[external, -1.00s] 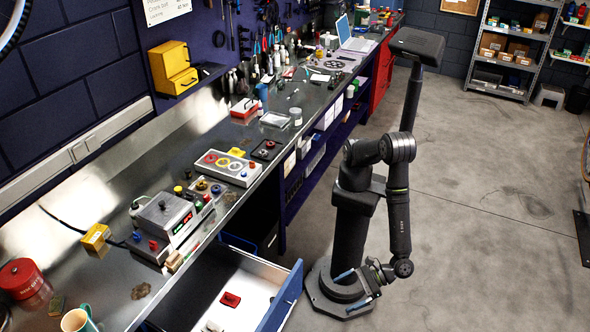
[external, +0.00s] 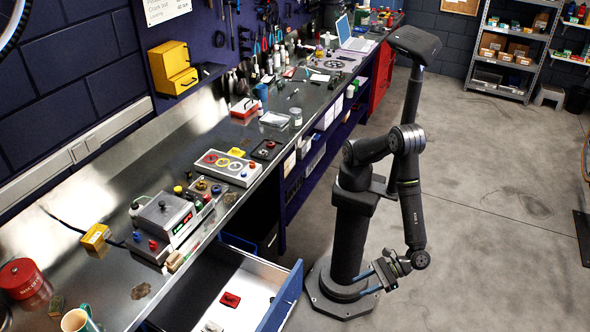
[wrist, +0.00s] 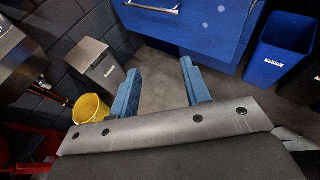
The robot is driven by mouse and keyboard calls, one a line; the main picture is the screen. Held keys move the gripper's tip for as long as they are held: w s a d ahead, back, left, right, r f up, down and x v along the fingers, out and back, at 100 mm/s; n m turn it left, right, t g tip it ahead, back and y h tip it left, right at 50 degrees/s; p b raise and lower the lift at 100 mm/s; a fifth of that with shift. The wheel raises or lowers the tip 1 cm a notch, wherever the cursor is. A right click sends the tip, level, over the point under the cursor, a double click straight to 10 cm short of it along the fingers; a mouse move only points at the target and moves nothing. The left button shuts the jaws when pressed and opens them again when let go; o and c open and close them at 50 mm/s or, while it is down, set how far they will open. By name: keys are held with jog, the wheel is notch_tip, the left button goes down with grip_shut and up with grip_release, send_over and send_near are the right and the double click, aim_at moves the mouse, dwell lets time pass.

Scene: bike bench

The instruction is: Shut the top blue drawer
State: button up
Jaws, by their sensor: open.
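The top blue drawer (external: 284,298) is pulled out from under the bench, its blue front standing away from the bench at the bottom of the external view. A red item (external: 230,299) and a small pale item lie inside it. My gripper (external: 368,283) is to the right of the drawer front, apart from it, with its fingers spread and empty. In the wrist view my gripper (wrist: 160,84) shows two blue fingers with a gap of floor between them. A blue front (wrist: 205,22) with a metal handle is ahead of them at the top.
The steel bench (external: 200,150) carries a grey control box (external: 163,216) and a panel with coloured rings (external: 227,167). The wrist view shows a blue bin (wrist: 281,47), a yellow bucket (wrist: 90,108) and a grey bin (wrist: 100,62).

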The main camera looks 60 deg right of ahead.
jog(key=shift+w, duration=0.15)
jog(key=c, duration=0.4)
jog(key=w+m+h, duration=0.1)
jog(key=w+a+f, duration=0.1)
jog(key=w+m+h, duration=0.1)
jog(key=shift+w+a+f+m+t+h, duration=0.1)
jog(key=shift+a+f+m+t+h, duration=0.05)
jog(key=shift+a+m+t+h, duration=0.2)
grip_shut()
jog(key=m+g+h, duration=0.2)
jog(key=m+h, duration=0.4)
send_near(296, 291)
jog(key=shift+h, duration=0.25)
jog(key=x, duration=0.5)
jog(key=shift+a+f, duration=0.15)
jog(key=shift+a, duration=0.25)
jog(key=shift+w, duration=0.25)
jog(key=shift+w, duration=0.1)
jog(key=w, duration=3.1)
jog(key=shift+w, duration=0.4)
jog(key=shift+s, duration=0.15)
